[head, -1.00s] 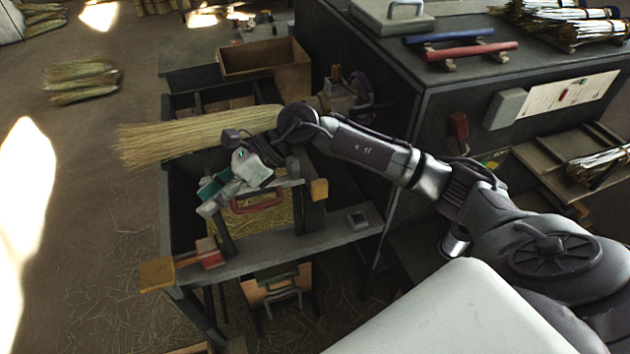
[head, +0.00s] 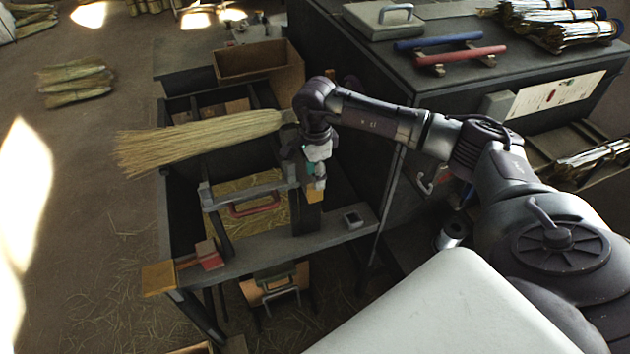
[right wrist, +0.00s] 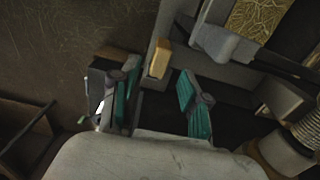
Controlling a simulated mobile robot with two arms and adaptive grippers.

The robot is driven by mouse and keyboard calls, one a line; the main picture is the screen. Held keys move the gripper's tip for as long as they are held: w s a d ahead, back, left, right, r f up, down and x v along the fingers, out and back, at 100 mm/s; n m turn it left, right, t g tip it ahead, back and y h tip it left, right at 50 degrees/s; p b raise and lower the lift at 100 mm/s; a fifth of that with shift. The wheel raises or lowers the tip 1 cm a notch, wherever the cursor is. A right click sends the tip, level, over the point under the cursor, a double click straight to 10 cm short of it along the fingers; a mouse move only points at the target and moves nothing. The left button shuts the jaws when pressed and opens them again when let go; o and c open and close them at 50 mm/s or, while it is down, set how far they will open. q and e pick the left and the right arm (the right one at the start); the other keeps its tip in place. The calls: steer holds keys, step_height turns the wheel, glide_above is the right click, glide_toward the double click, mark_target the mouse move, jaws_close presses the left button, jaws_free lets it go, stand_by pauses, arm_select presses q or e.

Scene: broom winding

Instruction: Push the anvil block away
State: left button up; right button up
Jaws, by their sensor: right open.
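A yellow-tan block (head: 311,195) sits on a dark post at the right end of the grey clamp bar (head: 243,193); I cannot tell for certain that it is the anvil block. My right gripper (head: 317,176) hangs down close beside and above this block. In the right wrist view the open teal fingers (right wrist: 157,92) stand apart, and the yellow-tan block (right wrist: 158,59) shows beyond the gap between them. Whether a finger touches it is unclear. A red handle (head: 254,209) lies along the bar's near side. My left gripper is not in view.
A straw broom (head: 200,141) lies across the dark frame behind the bar. A grey front rail (head: 280,246) carries a red block (head: 208,254) and a wooden end block (head: 159,278). A dark cabinet (head: 440,75) stands close on the right, with a wooden box (head: 255,62) behind.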

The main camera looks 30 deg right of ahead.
steer(key=shift+f+p, duration=0.45)
steer(key=shift+f, duration=1.95)
jaws_close()
steer(key=shift+w, duration=0.1)
